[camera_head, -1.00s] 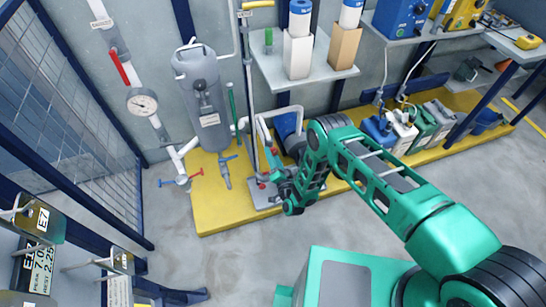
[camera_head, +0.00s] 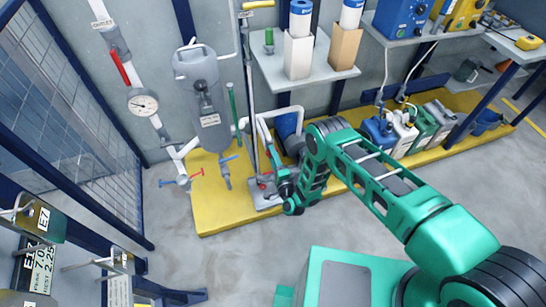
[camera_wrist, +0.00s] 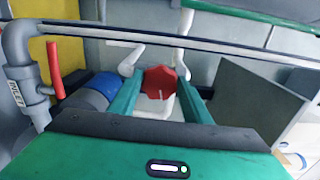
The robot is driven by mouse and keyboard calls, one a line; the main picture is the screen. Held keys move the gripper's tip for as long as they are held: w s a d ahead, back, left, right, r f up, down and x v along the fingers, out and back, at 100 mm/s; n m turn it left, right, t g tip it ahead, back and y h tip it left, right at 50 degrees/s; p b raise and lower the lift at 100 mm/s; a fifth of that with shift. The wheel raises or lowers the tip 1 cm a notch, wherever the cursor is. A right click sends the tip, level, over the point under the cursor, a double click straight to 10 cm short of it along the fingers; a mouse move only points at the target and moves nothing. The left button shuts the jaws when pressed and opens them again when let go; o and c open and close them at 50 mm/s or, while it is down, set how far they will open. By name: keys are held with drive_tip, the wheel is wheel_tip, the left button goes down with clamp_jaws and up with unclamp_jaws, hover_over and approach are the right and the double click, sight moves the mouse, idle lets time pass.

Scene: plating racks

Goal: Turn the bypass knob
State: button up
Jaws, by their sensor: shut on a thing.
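The bypass knob appears to be the red lobed knob (camera_wrist: 160,82) in the middle of the wrist view; I see no readable label on it. My gripper (camera_wrist: 159,93) has its two green fingers on either side of the knob and is shut on it. A white fitting shows just below the knob. In the head view my gripper (camera_head: 268,181) is low at the pump skid, beside the upright pipes. The knob is small there and mostly hidden by my wrist.
A pipe marked INLET (camera_wrist: 15,93) with a red lever (camera_wrist: 54,70) stands left of my gripper in the wrist view, near a blue cylinder (camera_wrist: 93,93). A grey filter vessel (camera_head: 200,98) stands on the yellow platform (camera_head: 215,219). Containers (camera_head: 402,135) stand farther right. The floor in front is clear.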

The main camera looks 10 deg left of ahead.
drive_tip(key=shift+d+f, duration=0.2)
drive_tip(key=shift+d, duration=0.1)
drive_tip(key=o, duration=1)
drive_tip(key=shift+o, duration=0.3)
drive_tip(key=shift+a, duration=0.1)
drive_tip(key=shift+r, duration=0.1)
drive_tip(key=v, duration=1)
drive_tip(key=shift+s, duration=0.3)
